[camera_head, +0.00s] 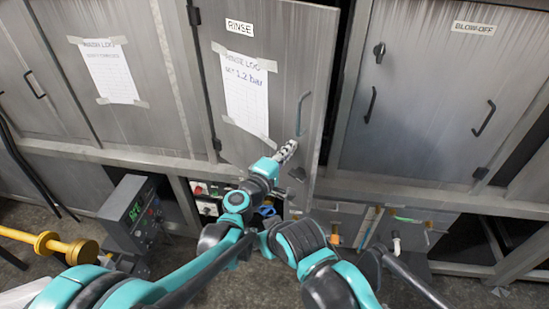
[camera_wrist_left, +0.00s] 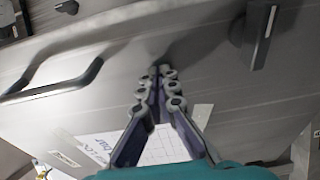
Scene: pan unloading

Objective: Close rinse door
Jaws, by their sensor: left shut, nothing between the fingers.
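The rinse door (camera_head: 285,65) is a grey metal door labelled RINSE in the head view. It stands ajar, with a dark gap along its right edge. Its curved handle (camera_head: 303,113) is near that edge and also shows at left in the left wrist view (camera_wrist_left: 55,82). My left gripper (camera_head: 289,149) is shut and empty, in front of the door's lower right, below the handle. In the wrist view its fingertips (camera_wrist_left: 160,75) point at the door face; contact cannot be told. My right gripper is not in view.
The blow-off door (camera_head: 425,85) is shut on the right. A taped log sheet (camera_head: 245,92) hangs on the rinse door. A control box (camera_head: 133,215) and a yellow bar (camera_head: 50,244) stand at lower left. A metal rail (camera_head: 400,187) runs below the doors.

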